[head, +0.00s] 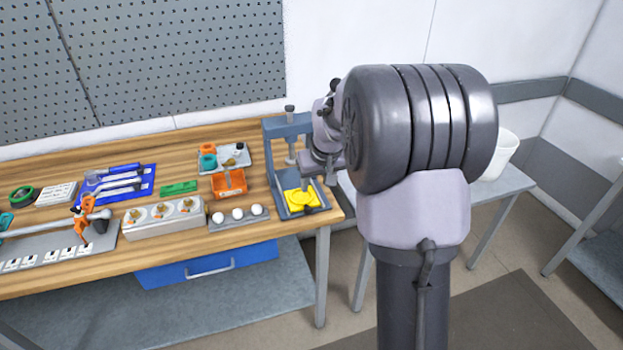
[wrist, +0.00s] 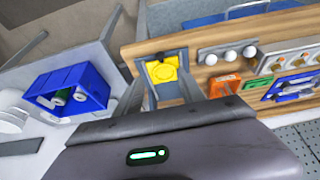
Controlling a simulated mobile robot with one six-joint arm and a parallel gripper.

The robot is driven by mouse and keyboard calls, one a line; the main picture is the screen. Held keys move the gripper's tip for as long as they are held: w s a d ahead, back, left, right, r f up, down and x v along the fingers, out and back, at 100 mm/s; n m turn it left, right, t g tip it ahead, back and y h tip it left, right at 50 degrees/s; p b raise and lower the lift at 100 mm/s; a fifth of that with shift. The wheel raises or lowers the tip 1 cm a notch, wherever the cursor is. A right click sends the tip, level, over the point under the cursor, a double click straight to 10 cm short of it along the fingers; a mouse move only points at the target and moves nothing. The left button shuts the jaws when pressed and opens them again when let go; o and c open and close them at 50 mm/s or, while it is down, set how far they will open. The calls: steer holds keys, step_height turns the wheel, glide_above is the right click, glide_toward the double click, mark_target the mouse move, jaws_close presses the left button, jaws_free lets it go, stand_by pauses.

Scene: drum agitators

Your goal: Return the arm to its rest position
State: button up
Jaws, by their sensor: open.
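My arm (head: 420,150) stands at the right of the head view, its large ribbed dark joint in front. It reaches back toward the press at the right end of the bench. My gripper (wrist: 163,82) is open, and no object shows between its fingers. In the head view the arm mostly hides the gripper. In the wrist view the gripper hangs above the bench's end, with the yellow fixture (wrist: 162,70) beyond its fingers. That fixture also shows on the press base in the head view (head: 301,200).
The blue-grey press (head: 275,150) stands close beside my wrist. The bench (head: 60,285) holds an orange bin (head: 229,184), white balls (head: 238,214) and blue-tray tools (head: 118,184). A side table with a white bucket (head: 502,155) and a blue crate (wrist: 68,92) stands beyond. Floor at front right is clear.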

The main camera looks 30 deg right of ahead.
steer(key=s+a+r+m+t+y+b, duration=0.15)
steer(key=s+a+r, duration=0.25)
steer(key=s+a, duration=0.55)
steer(key=s+a+r+b, duration=0.3)
steer(key=s+a, duration=0.6)
steer(key=a, duration=0.1)
steer(key=s+a+f+y+b, duration=0.1)
steer(key=s+a+f, duration=0.2)
steer(key=s, duration=0.7)
steer(key=shift+s+a+m, duration=0.15)
steer(key=shift+a+m, duration=0.2)
steer(key=shift+a, duration=0.2)
